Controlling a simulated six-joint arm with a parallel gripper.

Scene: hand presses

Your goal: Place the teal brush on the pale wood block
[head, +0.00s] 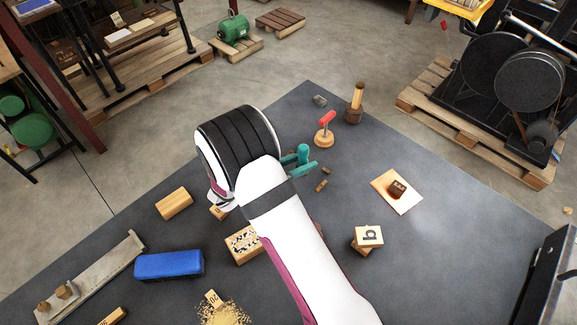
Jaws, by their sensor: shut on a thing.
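Another small wood piece (219,212) shows partly under my arm.
The dark table (450,260) has free room at right. A blue block (168,265), a red-handled stamp (325,130), stacked letter blocks (367,238), a tray of type (243,245) and a brown block on a card (397,190) stand around my arm.

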